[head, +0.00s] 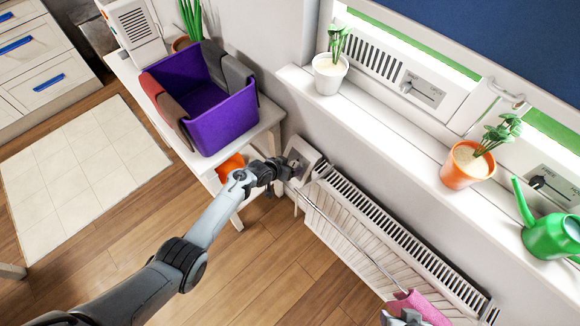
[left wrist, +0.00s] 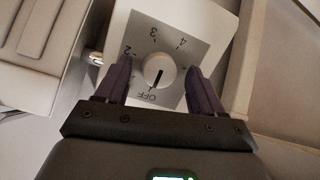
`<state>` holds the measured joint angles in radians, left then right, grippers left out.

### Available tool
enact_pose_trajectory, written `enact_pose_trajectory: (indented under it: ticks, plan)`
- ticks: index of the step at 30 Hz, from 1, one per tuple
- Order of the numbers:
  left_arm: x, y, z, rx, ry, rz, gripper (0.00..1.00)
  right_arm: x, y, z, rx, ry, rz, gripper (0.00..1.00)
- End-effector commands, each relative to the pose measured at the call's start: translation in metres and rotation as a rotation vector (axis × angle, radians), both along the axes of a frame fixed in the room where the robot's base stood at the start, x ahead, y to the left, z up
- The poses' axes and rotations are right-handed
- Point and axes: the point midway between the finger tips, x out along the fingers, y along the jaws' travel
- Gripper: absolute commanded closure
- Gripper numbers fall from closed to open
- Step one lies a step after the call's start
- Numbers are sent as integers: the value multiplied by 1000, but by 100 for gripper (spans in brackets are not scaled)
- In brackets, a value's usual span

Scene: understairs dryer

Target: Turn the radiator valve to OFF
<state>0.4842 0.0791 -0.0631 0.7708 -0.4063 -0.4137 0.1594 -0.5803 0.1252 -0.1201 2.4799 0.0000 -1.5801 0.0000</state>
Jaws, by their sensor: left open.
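The knob's dark pointer line points down in the picture, toward the OFF mark. My left gripper (left wrist: 161,80) is open, with one finger on each side of the knob and gaps visible between. In the head view my left gripper (head: 281,170) is at the valve and hides part of it. Grey and dark parts at the bottom edge may be my right gripper (head: 404,318).
A purple bin (head: 215,115) stands on a white bench left of the valve. The windowsill above holds potted plants (head: 466,165) and a green watering can (head: 552,236). Wooden floor (head: 250,270) is clear.

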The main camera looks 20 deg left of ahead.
Motion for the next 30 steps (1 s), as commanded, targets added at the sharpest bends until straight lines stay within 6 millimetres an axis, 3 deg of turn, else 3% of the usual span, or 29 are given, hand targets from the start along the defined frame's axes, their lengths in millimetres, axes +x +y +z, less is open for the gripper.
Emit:
enact_pose_trajectory:
  ticks: [11, 30]
  plan:
    - [-7, 4, 9, 1, -1, 0, 32, 0, 0, 8, 2, 0, -2, 53]
    - [-64, 30, 66, 0, -1, 1, 32, 0, 2, 39, 8, -1, -6, 53]
